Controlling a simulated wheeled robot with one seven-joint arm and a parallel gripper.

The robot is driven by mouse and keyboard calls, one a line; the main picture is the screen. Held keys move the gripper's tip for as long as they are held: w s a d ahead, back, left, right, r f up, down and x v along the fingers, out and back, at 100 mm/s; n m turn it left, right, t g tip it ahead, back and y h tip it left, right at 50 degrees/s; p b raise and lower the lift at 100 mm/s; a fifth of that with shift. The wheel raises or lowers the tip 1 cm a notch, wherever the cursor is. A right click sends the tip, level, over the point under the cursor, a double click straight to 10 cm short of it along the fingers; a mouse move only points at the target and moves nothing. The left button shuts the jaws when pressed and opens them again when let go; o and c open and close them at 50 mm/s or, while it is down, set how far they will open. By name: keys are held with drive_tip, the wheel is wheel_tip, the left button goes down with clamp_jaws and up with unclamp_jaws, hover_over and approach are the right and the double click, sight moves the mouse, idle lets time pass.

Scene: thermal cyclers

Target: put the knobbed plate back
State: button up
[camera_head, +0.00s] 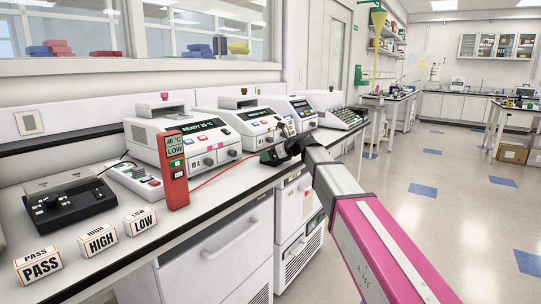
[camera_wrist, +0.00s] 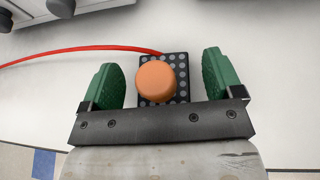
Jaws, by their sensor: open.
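The knobbed plate (camera_wrist: 178,62) is a small black block with rows of grey round spots and an orange round knob (camera_wrist: 155,80). In the wrist view it lies on the white bench top. My gripper (camera_wrist: 162,78) is open, with one green finger on each side of the knob and a gap on both sides. In the head view my gripper (camera_head: 279,153) is low over the bench, in front of the cyclers. The plate cannot be made out there. A white cycler (camera_head: 142,132) and a second cycler with a "READY" display (camera_head: 232,125) stand behind.
A red meter (camera_head: 173,172) reading "40°C LOW" stands left of my gripper; its red cable (camera_wrist: 80,52) runs to the plate. PASS (camera_head: 40,267), HIGH (camera_head: 100,240) and LOW (camera_head: 140,222) blocks and a black dial box (camera_head: 70,207) sit farther left. More instruments stand beyond.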

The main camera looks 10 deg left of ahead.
drive_tip(key=shift+d+r, duration=0.1)
drive_tip(key=shift+r, duration=0.1)
drive_tip(key=v, duration=1.2)
drive_tip(key=s+d+f+n+h, duration=0.25)
drive_tip(key=d+f, duration=0.35)
drive_tip(key=f, duration=0.3)
drive_tip(key=s+d+f+n+h, duration=0.2)
drive_tip(key=d+f+n, duration=0.3)
drive_tip(key=f, duration=0.5)
drive_tip(key=s+d+f+n+h, duration=0.2)
drive_tip(key=s+d+f+n, duration=0.1)
drive_tip(key=d+f, duration=0.5)
drive_tip(key=s+d+f+n+g+h, duration=0.3)
drive_tip(key=s+d+f+n+h, duration=0.3)
drive_tip(key=s+d+f+n, duration=0.5)
drive_tip(key=s+d+f, duration=0.3)
drive_tip(key=d+f, duration=0.1)
drive_tip(key=f, duration=0.2)
drive_tip(key=shift+s+f+g, duration=0.2)
drive_tip(key=shift+f+g, duration=0.05)
drive_tip(key=shift+g, duration=0.05)
